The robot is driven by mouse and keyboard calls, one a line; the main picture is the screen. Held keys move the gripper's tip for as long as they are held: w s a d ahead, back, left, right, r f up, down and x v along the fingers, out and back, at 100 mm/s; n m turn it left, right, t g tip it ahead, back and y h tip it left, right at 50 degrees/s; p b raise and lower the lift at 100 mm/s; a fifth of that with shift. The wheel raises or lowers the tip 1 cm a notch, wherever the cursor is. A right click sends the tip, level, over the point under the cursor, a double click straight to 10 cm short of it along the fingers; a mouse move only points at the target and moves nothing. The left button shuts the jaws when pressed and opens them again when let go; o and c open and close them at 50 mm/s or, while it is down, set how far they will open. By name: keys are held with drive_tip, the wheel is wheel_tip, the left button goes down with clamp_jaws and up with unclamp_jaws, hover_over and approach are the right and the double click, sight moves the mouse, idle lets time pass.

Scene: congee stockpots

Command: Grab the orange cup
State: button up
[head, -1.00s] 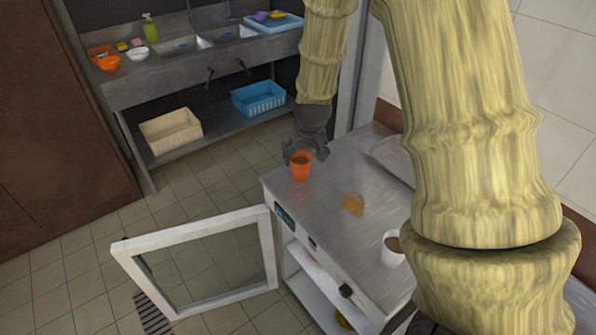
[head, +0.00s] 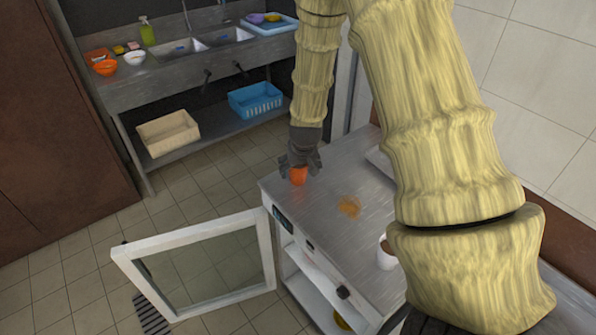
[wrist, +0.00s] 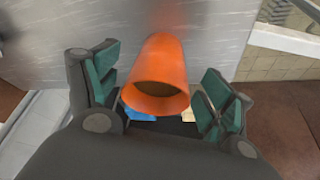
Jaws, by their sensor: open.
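The orange cup (head: 298,176) stands upright near the far left corner of the metal counter in the head view. My gripper (head: 300,163) is down at the cup, and its fingers hide the cup's upper part. In the wrist view the orange cup (wrist: 160,72) lies between the two green-padded fingers of my gripper (wrist: 160,88). The fingers are spread, with a gap visible on each side of the cup.
An orange-brown spill (head: 349,206) lies on the metal counter (head: 325,235). A white cup (head: 386,256) stands nearer, partly hidden by my arm. A glass-paned door (head: 205,265) hangs open at the counter's front. A sink counter (head: 185,68) is at the back.

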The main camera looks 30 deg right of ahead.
drive_tip(key=shift+p+x, duration=0.85)
drive_tip(key=shift+x, duration=1.25)
drive_tip(key=shift+r, duration=0.1)
drive_tip(key=c, duration=1.1)
